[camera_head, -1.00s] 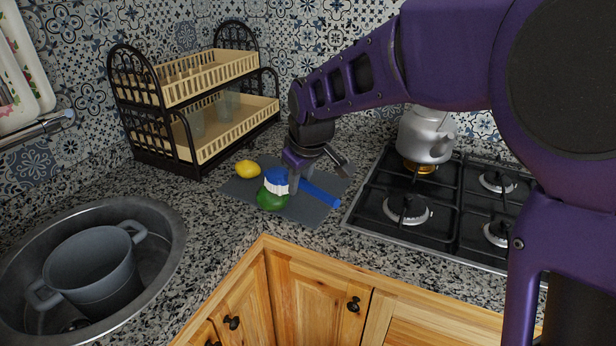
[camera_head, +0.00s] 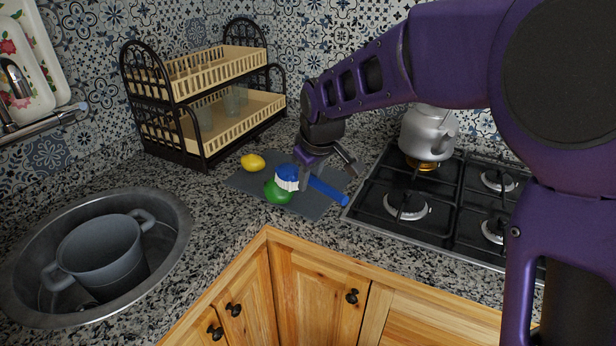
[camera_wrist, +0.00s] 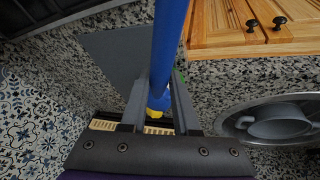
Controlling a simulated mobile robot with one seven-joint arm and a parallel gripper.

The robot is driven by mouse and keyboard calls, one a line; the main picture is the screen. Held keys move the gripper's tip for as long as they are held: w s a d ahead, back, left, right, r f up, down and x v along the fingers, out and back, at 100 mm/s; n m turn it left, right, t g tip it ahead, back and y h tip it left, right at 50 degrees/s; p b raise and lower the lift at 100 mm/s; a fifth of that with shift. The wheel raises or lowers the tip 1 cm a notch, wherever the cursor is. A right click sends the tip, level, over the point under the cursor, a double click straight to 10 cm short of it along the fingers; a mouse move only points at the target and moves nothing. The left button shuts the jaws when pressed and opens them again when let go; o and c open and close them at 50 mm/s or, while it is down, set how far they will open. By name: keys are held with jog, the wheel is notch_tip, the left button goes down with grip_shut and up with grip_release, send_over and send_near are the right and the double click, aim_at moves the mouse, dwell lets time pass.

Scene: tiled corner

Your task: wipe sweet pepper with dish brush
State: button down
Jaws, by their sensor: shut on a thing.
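The dish brush has a blue head with white bristles (camera_head: 289,178) and a long blue handle (camera_head: 330,193). My gripper (camera_head: 309,182) is shut on the brush, which is tilted over the mat. In the wrist view the blue handle (camera_wrist: 170,45) runs between my gripper's fingers (camera_wrist: 161,90). The green sweet pepper (camera_head: 277,195) lies on the dark grey mat (camera_head: 318,207). The bristles are at its upper right, overlapping it in the head view; I cannot tell whether they touch. The wrist view hardly shows the pepper.
A yellow lemon (camera_head: 252,161) lies at the mat's left. A two-tier dish rack (camera_head: 205,150) stands behind it. A gas hob (camera_head: 445,215) with a kettle (camera_head: 428,135) is at the right. A sink (camera_head: 165,275) holding a grey pot (camera_head: 100,258) is at the left.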

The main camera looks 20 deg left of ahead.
jog(key=shift+d, duration=0.4)
notch_tip(320, 180, up, 5)
jog(key=shift+a+f+p, duration=0.1)
jog(key=shift+p, duration=1)
jog(key=shift+r+p, duration=1.75)
jog(key=shift+r, duration=0.55)
